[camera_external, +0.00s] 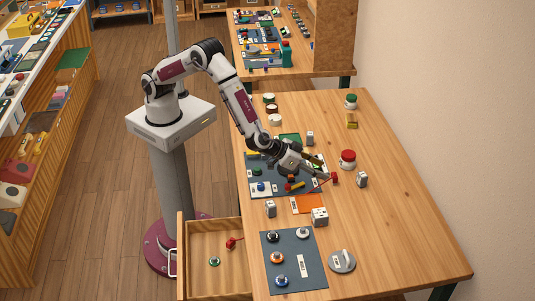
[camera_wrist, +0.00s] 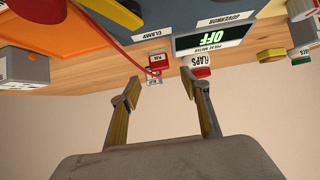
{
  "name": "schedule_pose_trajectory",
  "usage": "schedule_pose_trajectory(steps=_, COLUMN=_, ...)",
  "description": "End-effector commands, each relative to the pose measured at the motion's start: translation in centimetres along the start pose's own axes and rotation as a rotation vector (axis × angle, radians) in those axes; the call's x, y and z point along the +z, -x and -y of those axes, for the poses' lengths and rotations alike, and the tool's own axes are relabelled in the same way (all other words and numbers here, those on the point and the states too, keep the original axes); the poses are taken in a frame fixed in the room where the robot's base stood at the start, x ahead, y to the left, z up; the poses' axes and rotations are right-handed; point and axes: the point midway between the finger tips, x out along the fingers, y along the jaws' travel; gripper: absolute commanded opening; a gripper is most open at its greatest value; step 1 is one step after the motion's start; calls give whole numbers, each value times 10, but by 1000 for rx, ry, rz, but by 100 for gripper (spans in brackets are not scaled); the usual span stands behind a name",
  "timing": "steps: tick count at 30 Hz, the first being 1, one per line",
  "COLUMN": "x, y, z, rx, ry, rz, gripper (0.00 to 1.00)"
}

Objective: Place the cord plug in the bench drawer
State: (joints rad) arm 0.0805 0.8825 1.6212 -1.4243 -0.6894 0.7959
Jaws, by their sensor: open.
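The red cord plug (camera_wrist: 155,61), with a small label, shows in the wrist view just ahead of and between my fingertips. Its red cord runs up and left. In the external view the red plug (camera_external: 334,177) is at the right of the blue panel, by the bench top. My gripper (camera_external: 313,166) is low over that panel, beside the plug. In the wrist view its fingers (camera_wrist: 162,90) are apart with nothing between them. The bench drawer (camera_external: 204,272) is pulled open at the front left; a red item (camera_external: 232,242) and a green ring (camera_external: 214,261) lie in it.
A red-topped knob (camera_external: 348,158) and a white block (camera_external: 362,180) stand right of the plug. An orange pad (camera_external: 308,204), a white die-like block (camera_external: 320,216) and a dark panel with knobs (camera_external: 303,283) lie nearer. The bench's right side is clear.

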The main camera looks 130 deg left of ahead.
Motion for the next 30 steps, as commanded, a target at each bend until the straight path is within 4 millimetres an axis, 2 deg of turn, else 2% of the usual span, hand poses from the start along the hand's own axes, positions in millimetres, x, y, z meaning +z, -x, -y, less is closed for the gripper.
schedule_pose_trajectory(steps=12, x=0, y=-23, z=0, rx=0, ry=2, rz=0, gripper=46)
schedule_pose_trajectory(steps=25, x=0, y=-26, z=0, rx=1, ry=1, rz=0, gripper=46)
schedule_pose_trajectory(steps=30, x=0, y=-34, z=0, rx=0, ry=0, rz=0, gripper=46)
